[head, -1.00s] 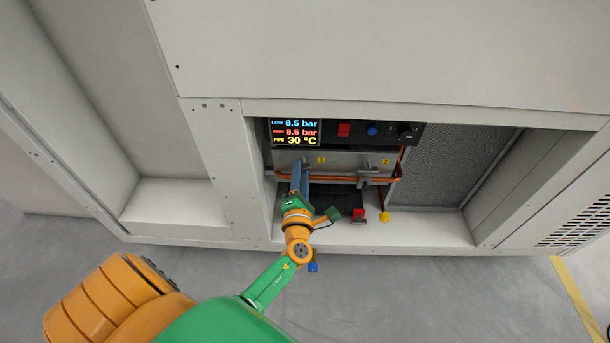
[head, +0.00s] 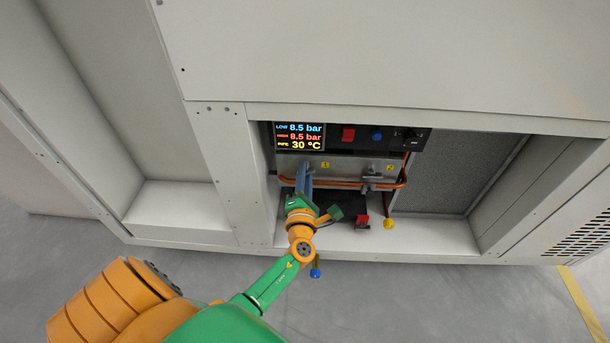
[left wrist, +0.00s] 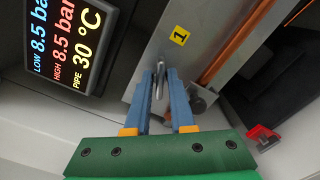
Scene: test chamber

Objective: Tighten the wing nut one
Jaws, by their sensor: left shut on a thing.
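Wing nut one (left wrist: 158,82) is a grey metal piece beside the yellow "1" label (left wrist: 179,36) on the light metal plate. In the left wrist view the blue fingers of my left gripper (left wrist: 166,72) lie on either side of it, and the gripper is shut on it. In the head view my left gripper (head: 306,168) reaches up to the plate just left of the "1" label (head: 325,165), and its fingers largely hide the nut. A second wing nut (head: 372,168) sits beside the "2" label (head: 390,168). My right gripper does not show.
A display (head: 300,137) above the plate reads LOW 8.5 bar, HIGH 8.5 bar, PIPE 30 °C. Copper pipe (head: 345,186) runs below the plate. A red-handled part (head: 362,222) and a yellow cap (head: 389,223) are to the right. The cabinet post (head: 228,175) stands close left.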

